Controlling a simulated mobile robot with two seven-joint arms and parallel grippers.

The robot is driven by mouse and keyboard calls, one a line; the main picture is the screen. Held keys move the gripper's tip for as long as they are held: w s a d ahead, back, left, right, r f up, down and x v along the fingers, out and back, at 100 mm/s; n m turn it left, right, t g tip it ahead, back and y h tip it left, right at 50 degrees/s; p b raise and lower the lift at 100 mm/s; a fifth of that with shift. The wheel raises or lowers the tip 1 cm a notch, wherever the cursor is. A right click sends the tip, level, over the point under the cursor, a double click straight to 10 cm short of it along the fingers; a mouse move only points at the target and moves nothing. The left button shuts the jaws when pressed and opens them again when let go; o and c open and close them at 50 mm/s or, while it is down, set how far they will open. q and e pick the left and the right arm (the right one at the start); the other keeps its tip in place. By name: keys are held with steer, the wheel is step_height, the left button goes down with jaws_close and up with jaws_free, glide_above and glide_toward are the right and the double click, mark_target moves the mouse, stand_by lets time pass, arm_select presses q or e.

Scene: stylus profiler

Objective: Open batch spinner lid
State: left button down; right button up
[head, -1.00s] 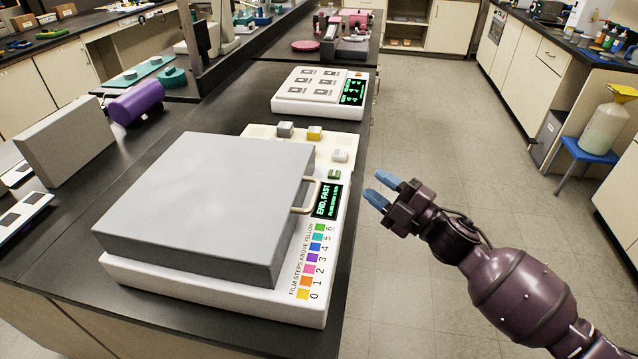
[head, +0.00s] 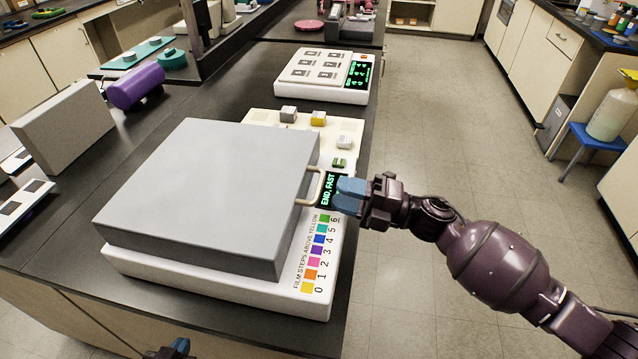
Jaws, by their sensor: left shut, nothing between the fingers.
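The batch spinner is a white base (head: 215,288) with a large flat grey lid (head: 210,185) lying down over it. A pale loop handle (head: 314,189) sticks out from the lid's right side. My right gripper (head: 342,195) has blue fingers and is just right of the handle, over the dark display reading "END, FAST". Its two fingers show separately, seemingly open, with the handle just beyond their tips. My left gripper (head: 180,347) is shut and empty at the bottom edge, in front of the bench, and only partly in view.
Small grey, yellow, white and green blocks (head: 318,118) sit on the panel behind the display. A second white device (head: 322,75) stands behind. A grey box (head: 65,125) and purple cylinder (head: 137,88) are at left.

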mark_target(319, 185)
steer(key=shift+p+x, duration=0.3)
steer(key=shift+x, duration=2.35)
jaws_close()
